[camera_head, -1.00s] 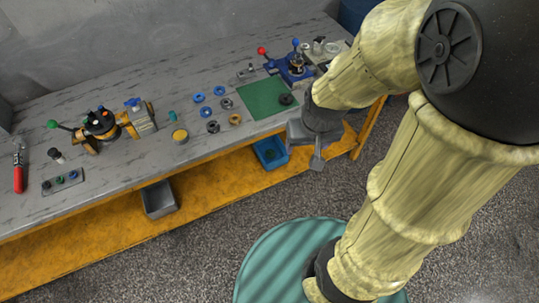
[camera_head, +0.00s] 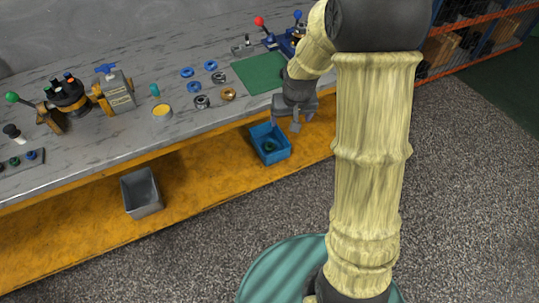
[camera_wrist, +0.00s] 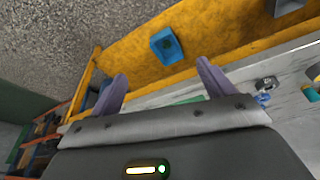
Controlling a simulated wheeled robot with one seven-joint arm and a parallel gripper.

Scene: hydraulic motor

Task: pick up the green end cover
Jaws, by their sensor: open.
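A small green round part (camera_head: 269,146), which looks like the green end cover, lies inside the blue bin (camera_head: 276,158) on the yellow lower shelf. In the wrist view the blue bin (camera_wrist: 172,56) shows beyond the fingers, with a dark greenish patch inside that is too small to make out. My gripper (camera_head: 298,122) is open and empty, just in front of the bench edge, up and to the right of the bin in the head view. Its two fingers (camera_wrist: 160,72) stand wide apart in the wrist view.
The bench top (camera_head: 190,55) overhangs the yellow shelf (camera_head: 215,180). A grey bin (camera_head: 142,193) stands on the shelf to the left. A green mat (camera_head: 259,73), several rings and a motor assembly (camera_head: 67,96) are on the bench. The floor in front is clear.

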